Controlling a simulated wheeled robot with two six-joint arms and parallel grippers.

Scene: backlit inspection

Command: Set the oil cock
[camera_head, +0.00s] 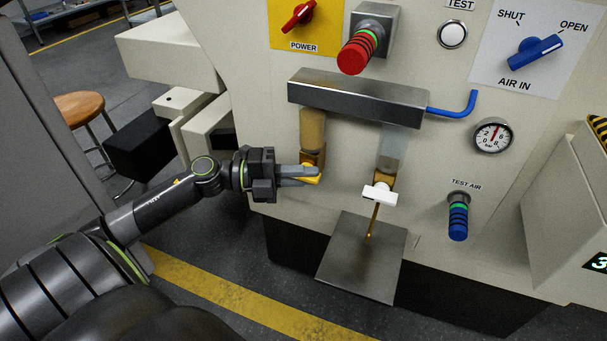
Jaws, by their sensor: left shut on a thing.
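A cock with a yellow handle (309,181) sits under the left bowl (313,130), which looks full of amber fluid. My left gripper (312,172) comes in from the left and is shut on the yellow handle; its fingers hide part of it. A second cock with a white handle (380,193) sits under the right bowl (393,142), which looks clear above and darker at its bottom. A thin brown line (374,222) runs from below the white handle down to a grey metal plate (350,268). My right gripper is out of view.
A metal bar (358,100) joins the bowls, with a blue pipe (462,108) at right. The blue AIR IN handle (535,52) points toward OPEN. A gauge (493,135), red button (357,54), blue TEST AIR knob (458,218) and red POWER switch (298,16) surround them.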

